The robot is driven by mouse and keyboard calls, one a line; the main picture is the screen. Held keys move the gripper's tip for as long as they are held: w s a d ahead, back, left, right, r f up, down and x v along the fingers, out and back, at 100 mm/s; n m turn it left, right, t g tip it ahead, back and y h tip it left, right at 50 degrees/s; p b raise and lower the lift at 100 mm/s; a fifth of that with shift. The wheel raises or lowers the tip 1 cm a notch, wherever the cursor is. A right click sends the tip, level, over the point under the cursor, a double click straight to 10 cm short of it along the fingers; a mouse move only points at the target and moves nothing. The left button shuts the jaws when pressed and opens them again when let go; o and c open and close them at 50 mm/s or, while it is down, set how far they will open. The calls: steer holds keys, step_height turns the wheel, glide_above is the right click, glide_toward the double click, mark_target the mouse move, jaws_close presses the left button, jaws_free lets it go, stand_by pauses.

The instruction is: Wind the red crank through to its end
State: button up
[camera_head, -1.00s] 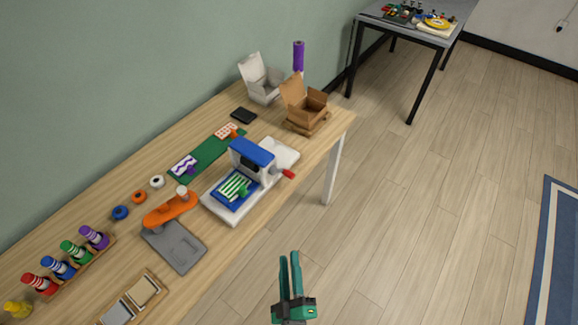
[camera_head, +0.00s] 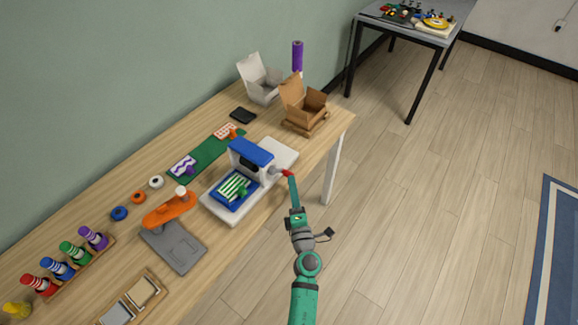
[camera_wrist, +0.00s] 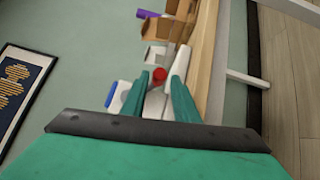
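The red crank (camera_head: 287,172) sticks out from the right side of a blue and white press (camera_head: 252,152) on the workbench. In the wrist view the red crank's round end (camera_wrist: 159,74) lies between my two finger tips, with gaps visible on both sides. My gripper (camera_head: 290,180) is at the crank, its fingers pointing at it from the front; in the wrist view it also shows (camera_wrist: 160,84) with its fingers apart. In the head view the fingers partly cover the crank handle. A blue plate with a green striped piece (camera_head: 235,189) lies on the press bed.
The wooden workbench (camera_head: 90,248) holds an orange lever tool (camera_head: 168,208), several paint bottles (camera_head: 58,268), a green mat (camera_head: 208,157) and a brown cardboard box (camera_head: 304,107) behind the press. The floor (camera_head: 420,220) right of the bench is clear.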

steer(key=w, duration=0.2)
steer(key=w+a, duration=0.1)
steer(key=w, duration=0.2)
steer(key=w+r, duration=0.1)
steer(key=w, duration=0.2)
steer(key=shift+w+a, duration=0.2)
jaws_close()
